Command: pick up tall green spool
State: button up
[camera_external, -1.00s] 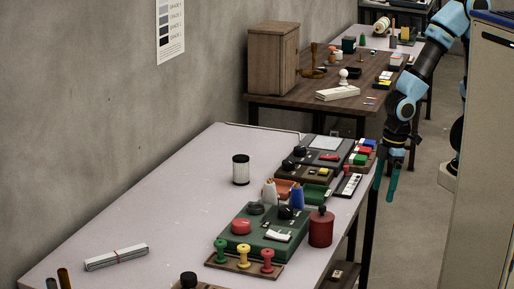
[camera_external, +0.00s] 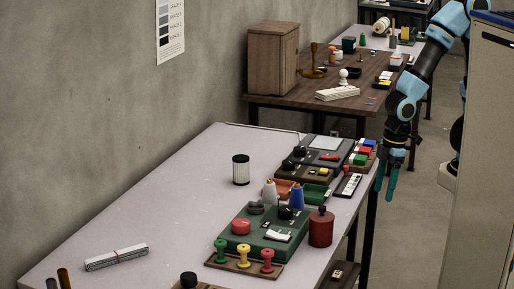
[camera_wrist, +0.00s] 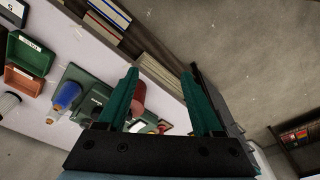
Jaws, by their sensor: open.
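A green spool-shaped piece (camera_external: 221,250) stands upright at the left end of a wooden strip on the near table, beside a yellow one (camera_external: 244,256) and a red one (camera_external: 267,260). A small green cone-like piece (camera_external: 362,40) stands far back; it is too small to identify. My gripper (camera_external: 386,188) hangs open and empty beyond the near table's right edge, fingers pointing down, well apart from the green spool. In the wrist view my gripper (camera_wrist: 160,73) also shows open with nothing between its fingers. The green spool is not clear in the wrist view.
A red canister (camera_external: 321,228) stands at the near table's right edge. A green control box (camera_external: 258,238), a blue cone (camera_external: 297,197) and a white cylinder (camera_external: 241,170) stand nearby. The table's left part is mostly clear. A wooden cabinet (camera_external: 273,62) stands farther back.

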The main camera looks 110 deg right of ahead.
jog(key=shift+c, duration=0.5)
